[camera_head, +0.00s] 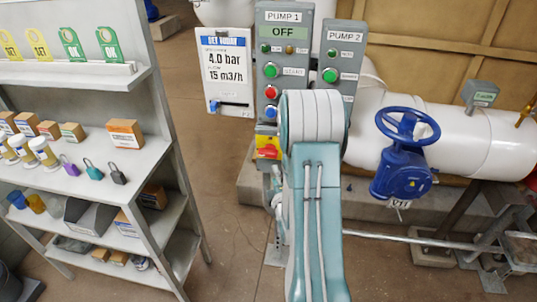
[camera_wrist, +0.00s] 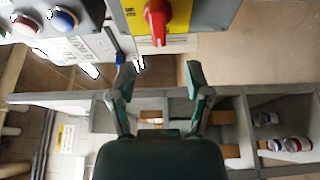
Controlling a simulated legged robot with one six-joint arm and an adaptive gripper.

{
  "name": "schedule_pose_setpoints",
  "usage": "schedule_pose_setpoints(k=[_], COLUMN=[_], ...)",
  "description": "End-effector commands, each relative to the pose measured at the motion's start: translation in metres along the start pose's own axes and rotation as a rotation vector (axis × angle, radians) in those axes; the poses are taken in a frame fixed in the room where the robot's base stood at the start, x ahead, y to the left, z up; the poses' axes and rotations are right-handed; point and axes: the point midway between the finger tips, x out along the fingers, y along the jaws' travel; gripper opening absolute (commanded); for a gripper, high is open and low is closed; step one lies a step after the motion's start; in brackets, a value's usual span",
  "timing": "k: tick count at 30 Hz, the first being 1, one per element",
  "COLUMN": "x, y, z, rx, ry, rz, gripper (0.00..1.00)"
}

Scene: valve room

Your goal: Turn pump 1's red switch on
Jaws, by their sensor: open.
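Pump 1's grey panel (camera_head: 299,46) stands at the top middle of the head view, with an OFF sign. Its red rotary switch (camera_head: 270,152) on a yellow plate (camera_head: 262,141) is at the panel's bottom, partly covered by my arm. In the wrist view the red switch (camera_wrist: 157,20) is at the top middle on its yellow plate (camera_wrist: 190,14), its handle pointing down in the picture. My gripper (camera_wrist: 160,75) is open and empty. Its fingertips are apart from the switch, one to either side of its line. The gripper is hidden in the head view.
Pump 2's panel (camera_head: 343,52) stands to the right of pump 1's. A white clipboard sign (camera_head: 225,68) hangs to the left. A blue valve wheel (camera_head: 408,125) on a white pipe is at right, and a loaded shelf (camera_head: 150,165) at left.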

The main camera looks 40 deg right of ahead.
Motion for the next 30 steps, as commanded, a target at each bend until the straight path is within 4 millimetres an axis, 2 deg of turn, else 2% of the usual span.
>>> schedule_pose_setpoints(k=[5,12,18,23,30], x=[0.022,0.067,0.096,0.106,0.107], y=[0.0,0.0,0.001,0.001,0.001], z=[0.001,0.001,0.001,0.001,0.001], rx=[-0.001,0.001,0.002,0.002,0.003], ry=[0.001,0.001,0.001,0.0,0.0], rz=[0.005,0.004,0.003,0.002,0.001], gripper=[0.64,0.64,0.64,0.64,0.64])
